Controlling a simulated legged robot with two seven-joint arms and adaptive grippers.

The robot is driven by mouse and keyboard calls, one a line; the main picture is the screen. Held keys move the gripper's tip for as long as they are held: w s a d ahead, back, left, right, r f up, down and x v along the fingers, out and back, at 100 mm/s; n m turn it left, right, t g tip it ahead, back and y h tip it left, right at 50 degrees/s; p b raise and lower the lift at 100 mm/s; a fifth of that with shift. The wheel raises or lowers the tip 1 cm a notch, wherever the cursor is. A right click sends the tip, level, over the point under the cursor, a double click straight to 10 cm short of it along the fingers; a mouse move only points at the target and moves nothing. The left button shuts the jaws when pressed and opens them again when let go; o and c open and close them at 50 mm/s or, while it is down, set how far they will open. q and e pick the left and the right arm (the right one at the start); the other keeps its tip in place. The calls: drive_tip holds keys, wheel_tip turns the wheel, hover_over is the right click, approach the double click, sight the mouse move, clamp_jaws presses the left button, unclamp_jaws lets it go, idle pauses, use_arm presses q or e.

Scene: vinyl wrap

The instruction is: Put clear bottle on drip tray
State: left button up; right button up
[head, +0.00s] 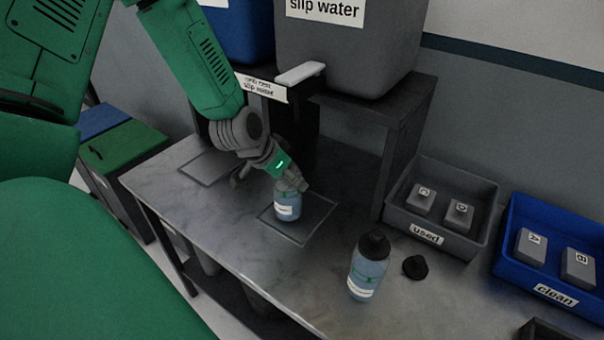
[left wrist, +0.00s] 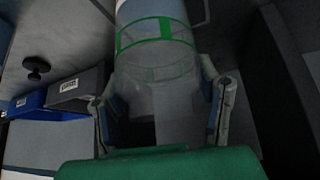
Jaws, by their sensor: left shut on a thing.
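The clear bottle (head: 287,205) has a white label and bluish contents. It is upright over the drip tray (head: 296,238), a thin dark-edged square on the bench in the head view. I cannot tell whether its base touches the tray. My left gripper (head: 290,184) is shut around the bottle's upper part and hides its top. In the left wrist view, the see-through bottle (left wrist: 150,75) with a green band lies between the fingers of my left gripper (left wrist: 163,98). My right gripper is not in view.
A second bottle (head: 367,270) with a black top stands to the right, beside a loose black cap (head: 415,267). A grey "used" bin (head: 425,235) and blue "clean" bin (head: 555,294) hold labelled blocks. A grey "slip water" container (head: 345,50) sits on a dark stand (head: 397,150) behind.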

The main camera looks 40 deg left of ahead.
use_arm(q)
drive_tip(key=w, duration=0.1)
drive_tip(key=w+f, duration=0.1)
drive_tip(key=w, duration=0.1)
drive_tip(key=shift+w+d+f, duration=0.1)
drive_tip(key=shift+w+f, duration=0.2)
drive_tip(key=shift+w, duration=0.05)
drive_tip(key=shift+f, duration=0.1)
drive_tip(key=o, duration=1.7)
drive_tip(key=shift+d, duration=0.1)
